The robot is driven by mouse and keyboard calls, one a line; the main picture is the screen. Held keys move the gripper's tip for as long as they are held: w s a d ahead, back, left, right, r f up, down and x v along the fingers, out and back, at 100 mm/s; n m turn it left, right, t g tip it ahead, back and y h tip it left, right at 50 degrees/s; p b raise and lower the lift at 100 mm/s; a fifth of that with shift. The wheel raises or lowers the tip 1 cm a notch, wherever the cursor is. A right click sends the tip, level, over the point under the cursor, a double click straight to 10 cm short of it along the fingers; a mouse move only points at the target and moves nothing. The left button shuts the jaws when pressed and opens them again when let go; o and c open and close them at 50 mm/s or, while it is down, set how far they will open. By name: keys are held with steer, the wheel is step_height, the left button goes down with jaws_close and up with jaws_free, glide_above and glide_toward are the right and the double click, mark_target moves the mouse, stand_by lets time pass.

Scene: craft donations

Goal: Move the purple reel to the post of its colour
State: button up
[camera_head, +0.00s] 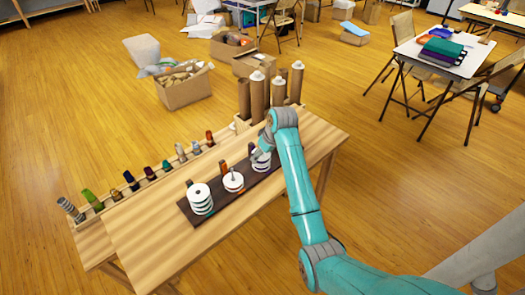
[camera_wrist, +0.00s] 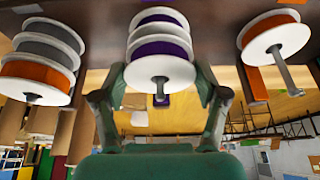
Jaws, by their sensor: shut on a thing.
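The purple reel (camera_wrist: 160,48), with white flanges, is between the two fingers of my gripper (camera_wrist: 160,104) in the wrist view. Another purple reel (camera_wrist: 160,18) is against its far side, in line with it. A short grey post tip shows at the near flange, so the held reel looks to be around the post. A purple marker (camera_wrist: 162,101) is close by. In the head view my gripper (camera_head: 262,152) is at the right visible stack (camera_head: 261,162) on the dark board (camera_head: 217,208). It is shut on the reel. Full seating cannot be told.
An orange reel (camera_wrist: 275,38) is around a neighbouring post, beside an orange marker (camera_wrist: 256,83). On the other side is a grey and orange stack (camera_wrist: 40,62). A white-flanged stack (camera_head: 200,200) stands at the board's left.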

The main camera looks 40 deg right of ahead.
steer(key=shift+f, duration=0.35)
steer(key=o, duration=1)
steer(key=shift+r, duration=0.1)
steer(key=v, duration=1.2)
